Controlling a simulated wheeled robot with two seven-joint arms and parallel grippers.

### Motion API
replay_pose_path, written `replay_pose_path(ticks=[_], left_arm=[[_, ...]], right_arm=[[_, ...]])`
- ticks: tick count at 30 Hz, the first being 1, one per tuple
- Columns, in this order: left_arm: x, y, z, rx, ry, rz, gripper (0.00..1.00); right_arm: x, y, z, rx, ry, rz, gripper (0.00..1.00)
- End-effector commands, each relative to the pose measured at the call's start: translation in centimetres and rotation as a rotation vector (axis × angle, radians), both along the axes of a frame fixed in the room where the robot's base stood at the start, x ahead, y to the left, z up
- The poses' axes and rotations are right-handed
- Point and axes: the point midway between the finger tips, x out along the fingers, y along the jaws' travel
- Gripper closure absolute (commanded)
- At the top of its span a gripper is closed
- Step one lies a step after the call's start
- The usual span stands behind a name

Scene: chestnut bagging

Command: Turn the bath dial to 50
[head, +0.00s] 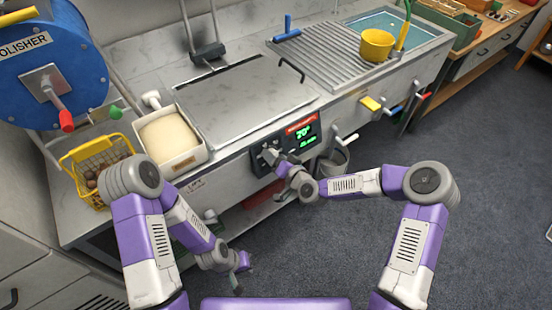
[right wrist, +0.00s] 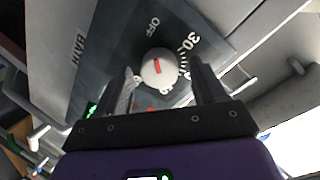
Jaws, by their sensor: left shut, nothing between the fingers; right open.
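The bath dial (right wrist: 158,66) is a round white knob with a red line, on a dark panel marked BATH, OFF and 30 in the right wrist view. Other numbers are partly hidden by my fingers, and I cannot tell which number the red line marks. My right gripper (right wrist: 168,88) is open, with one finger on each side of the knob; contact is not clear. In the head view my right gripper (head: 275,164) is at the front panel and covers the dial. My left gripper (head: 240,270) is shut and empty, low in front of the counter.
A green-lit display (head: 304,135) is on the panel beside the dial. A metal lid (head: 245,95) covers the bath above. A bucket (head: 332,160) hangs at the counter front. A yellow basket (head: 90,180) and a white tub (head: 195,157) stand at the left.

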Motion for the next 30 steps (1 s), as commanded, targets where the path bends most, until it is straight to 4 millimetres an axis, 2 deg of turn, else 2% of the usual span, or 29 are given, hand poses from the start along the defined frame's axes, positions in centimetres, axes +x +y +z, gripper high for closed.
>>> replay_pose_path(ticks=[5, 16, 30], left_arm=[[-0.01, 0.0, 0.02, 0.0, 0.0, 0.0, 1.0], [-0.01, -0.01, 0.01, 0.0, 0.0, 0.0, 1.0], [-0.01, -0.01, -0.3, 0.0, 0.0, 0.0, 1.0]], right_arm=[[-0.01, 0.01, 0.02, 0.0, 0.001, 0.001, 0.31], [-0.04, -0.02, 0.0, 0.0, 0.001, 0.001, 0.87], [-0.04, -0.01, -0.05, 0.096, 0.071, -0.038, 0.87]])
